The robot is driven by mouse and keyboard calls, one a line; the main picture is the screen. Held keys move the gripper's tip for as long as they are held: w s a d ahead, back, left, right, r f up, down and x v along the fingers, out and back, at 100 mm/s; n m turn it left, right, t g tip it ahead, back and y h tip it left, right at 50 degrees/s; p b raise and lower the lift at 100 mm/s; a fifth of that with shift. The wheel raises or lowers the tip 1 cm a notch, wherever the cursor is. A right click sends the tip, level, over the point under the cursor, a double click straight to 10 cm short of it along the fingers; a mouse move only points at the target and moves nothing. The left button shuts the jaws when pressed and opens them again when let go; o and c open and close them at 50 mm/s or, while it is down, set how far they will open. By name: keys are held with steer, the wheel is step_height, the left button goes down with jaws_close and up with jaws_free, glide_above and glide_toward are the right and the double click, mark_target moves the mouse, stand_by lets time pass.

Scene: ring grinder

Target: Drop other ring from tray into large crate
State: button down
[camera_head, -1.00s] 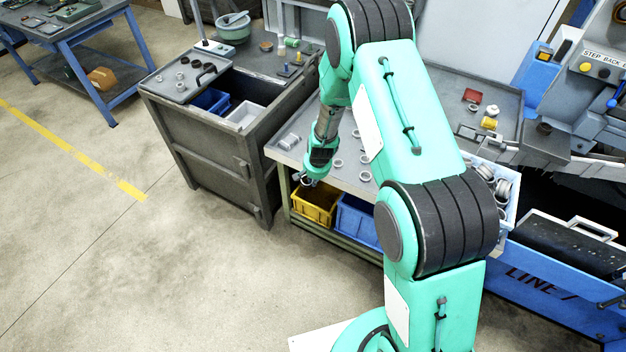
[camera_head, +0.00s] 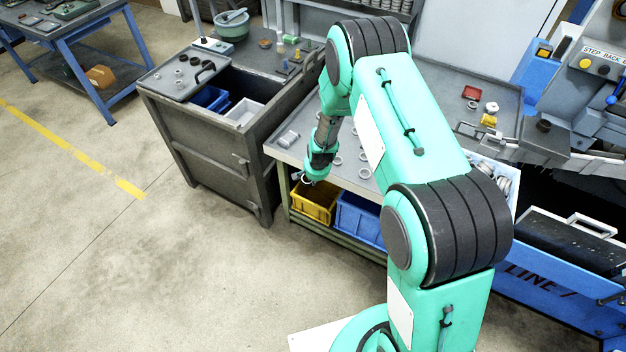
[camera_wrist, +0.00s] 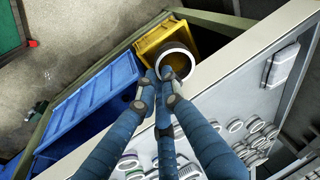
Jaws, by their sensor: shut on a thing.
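My gripper (camera_wrist: 163,82) is shut on a pale ring (camera_wrist: 191,58), held at the fingertips. In the head view my gripper (camera_head: 309,178) hangs just off the front edge of the light worktop, above the yellow crate (camera_head: 314,207). In the wrist view the ring overlaps the yellow crate (camera_wrist: 150,47), whose inside is dark and partly hidden by the ring and fingers. A blue crate (camera_head: 358,220) stands beside the yellow one on the lower shelf; it also shows in the wrist view (camera_wrist: 110,85). A grey tray (camera_head: 160,85) with several small rings lies on the dark cabinet.
The worktop (camera_head: 290,155) carries several loose rings close to my gripper; its raised edge (camera_wrist: 215,60) runs beside the crates. The dark cabinet (camera_head: 215,160) stands to the left. My arm hides part of the worktop. The floor in front is clear.

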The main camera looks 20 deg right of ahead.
mark_target(369, 214)
steer(key=shift+w+d+f+m, duration=0.2)
steer(key=shift+f+m, duration=0.1)
steer(key=shift+f, duration=0.45)
steer(key=d+f+m+t+h+b, duration=0.1)
steer(key=d+f+m+t+h, duration=0.15)
steer(key=f, duration=0.45)
steer(key=d+f+m+t+h, duration=0.1)
steer(key=d+f+m, duration=0.3)
steer(key=f, duration=0.4)
steer(key=s+d+f+m+t+h, duration=0.1)
steer(key=s+d+f+h, duration=0.1)
steer(key=d, duration=0.4)
steer(key=s+d+f+m+t+h, duration=0.1)
steer(key=s+d+f, duration=0.1)
steer(key=s+d, duration=0.2)
steer(key=s+d+f+m+t+h, duration=0.1)
steer(key=s+d+f+m+h, duration=0.1)
steer(key=d, duration=0.6)
steer(key=shift+s+d+f+t+h+p, duration=0.1)
steer(key=shift+s+d+t+h+p, duration=0.05)
steer(key=shift+s+t+h+p, duration=0.25)
steer(key=s+d+r+m+h+p, duration=0.1)
steer(key=s+d+h, duration=0.1)
steer(key=s, duration=1)
steer(key=s+d+r+m+h, duration=0.1)
steer(key=s+d+h, duration=0.2)
steer(key=s, duration=1)
steer(key=shift+d+m+t+p, duration=0.35)
steer(key=shift+d+t, duration=0.1)
steer(key=shift+d, duration=0.25)
